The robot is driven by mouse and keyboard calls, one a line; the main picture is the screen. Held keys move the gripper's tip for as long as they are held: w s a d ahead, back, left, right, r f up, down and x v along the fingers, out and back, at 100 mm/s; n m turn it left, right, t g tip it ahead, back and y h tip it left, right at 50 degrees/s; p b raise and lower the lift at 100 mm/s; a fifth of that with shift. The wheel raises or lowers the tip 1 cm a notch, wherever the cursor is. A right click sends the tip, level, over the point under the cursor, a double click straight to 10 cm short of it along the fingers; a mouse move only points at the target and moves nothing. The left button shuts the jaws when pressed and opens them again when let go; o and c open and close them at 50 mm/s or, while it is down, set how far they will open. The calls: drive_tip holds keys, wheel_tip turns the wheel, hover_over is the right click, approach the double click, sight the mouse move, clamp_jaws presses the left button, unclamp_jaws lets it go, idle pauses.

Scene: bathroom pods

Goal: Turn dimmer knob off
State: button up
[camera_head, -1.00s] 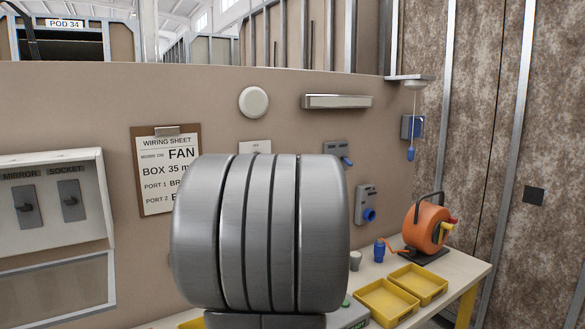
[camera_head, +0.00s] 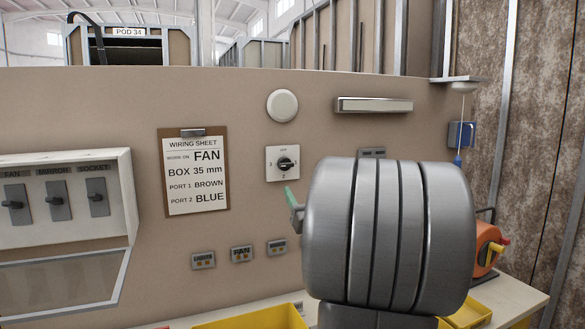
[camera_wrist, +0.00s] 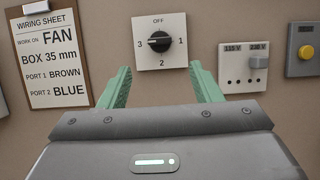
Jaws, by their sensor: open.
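The dimmer knob (camera_head: 285,163) is a black rotary knob on a white square plate on the wall. In the wrist view the knob (camera_wrist: 160,41) has OFF above it, 1 at right, 2 below and 3 at left. Its pale mark appears to point left, towards 3. My gripper (camera_wrist: 162,77) is open and empty, its two green fingers apart, below the knob and to either side of it in the picture. They do not appear to touch it. In the head view one green fingertip (camera_head: 291,197) shows below the plate; my arm hides the rest.
A wiring sheet on a clipboard (camera_head: 195,174) hangs left of the knob. A switch panel (camera_head: 60,200) is further left. Yellow trays (camera_head: 250,317) stand on the bench below.

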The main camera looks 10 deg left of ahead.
sight(288, 167)
drive_tip(key=p+x, duration=0.2)
drive_tip(key=x, duration=0.9)
drive_tip(key=shift+w+a+p, duration=0.2)
drive_tip(key=shift+p, duration=0.1)
drive_tip(key=shift+c, duration=0.5)
drive_tip(key=c, duration=0.9)
